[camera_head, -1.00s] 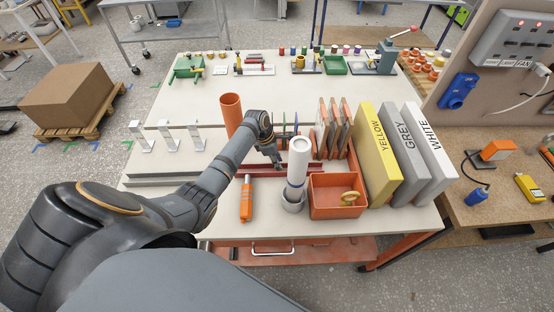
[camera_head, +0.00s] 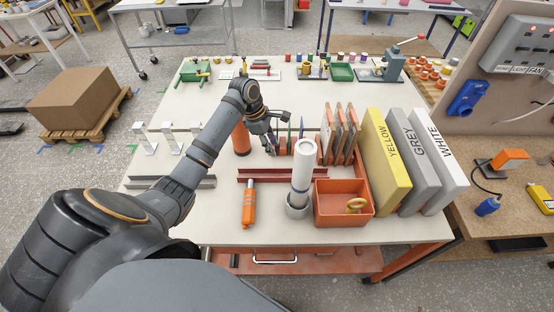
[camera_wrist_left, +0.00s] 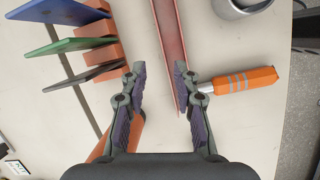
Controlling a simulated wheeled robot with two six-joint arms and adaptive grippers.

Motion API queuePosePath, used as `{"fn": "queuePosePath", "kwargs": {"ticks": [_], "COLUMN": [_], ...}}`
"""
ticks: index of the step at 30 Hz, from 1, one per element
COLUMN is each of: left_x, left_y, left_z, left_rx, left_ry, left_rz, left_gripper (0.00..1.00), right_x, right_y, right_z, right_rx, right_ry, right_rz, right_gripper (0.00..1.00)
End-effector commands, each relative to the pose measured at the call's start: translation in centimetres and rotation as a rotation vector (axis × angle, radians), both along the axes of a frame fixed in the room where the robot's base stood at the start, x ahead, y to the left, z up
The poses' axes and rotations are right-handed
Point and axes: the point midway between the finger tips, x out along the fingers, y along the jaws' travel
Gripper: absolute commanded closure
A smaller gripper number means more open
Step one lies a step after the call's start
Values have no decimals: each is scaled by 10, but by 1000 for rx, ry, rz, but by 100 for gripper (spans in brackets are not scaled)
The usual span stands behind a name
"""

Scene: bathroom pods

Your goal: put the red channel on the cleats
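The red channel (camera_head: 262,175) lies flat on the white bench behind the orange-handled tool. My left gripper (camera_head: 270,143) is above the bench behind the channel, near the coloured plates. In the left wrist view the left gripper (camera_wrist_left: 160,72) is open, with its fingers apart. The red channel (camera_wrist_left: 168,35) runs lengthwise below it there, close to the right fingertip, which overlaps its edge. I see nothing held. Three pale bent brackets, which look like the cleats (camera_head: 172,139), stand in a row at the bench's left. My right gripper is not in view.
A grey channel (camera_head: 195,182) lies at left. Yellow, grey and white boxes fill the right.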

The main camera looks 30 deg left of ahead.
Motion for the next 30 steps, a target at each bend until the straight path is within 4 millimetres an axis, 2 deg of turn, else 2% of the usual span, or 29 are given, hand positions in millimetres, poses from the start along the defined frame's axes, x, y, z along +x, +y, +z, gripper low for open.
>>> {"fn": "queuePosePath", "kwargs": {"ticks": [1, 6, 15, 18, 21, 24, 30], "left_x": [-1, -6, -21, -27, -32, -34, -34], "left_y": [2, 3, -2, -5, -7, -8, -11], "left_z": [-11, -18, -27, -28, -28, -27, -29], "left_rx": [22, 128, 358, 425, 473, 498, 503], "left_ry": [-44, -263, -651, -749, -818, -857, -872], "left_rz": [-134, -810, -2027, -2352, -2576, -2696, -2734], "left_gripper": [70, 70, 70, 70, 70, 70, 70], "right_x": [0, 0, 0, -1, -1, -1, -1], "right_y": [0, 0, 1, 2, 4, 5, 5], "right_z": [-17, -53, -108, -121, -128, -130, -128], "right_rx": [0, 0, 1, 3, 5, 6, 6], "right_ry": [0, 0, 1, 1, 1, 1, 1], "right_rz": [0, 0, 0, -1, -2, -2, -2], "right_gripper": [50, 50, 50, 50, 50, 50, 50]}}
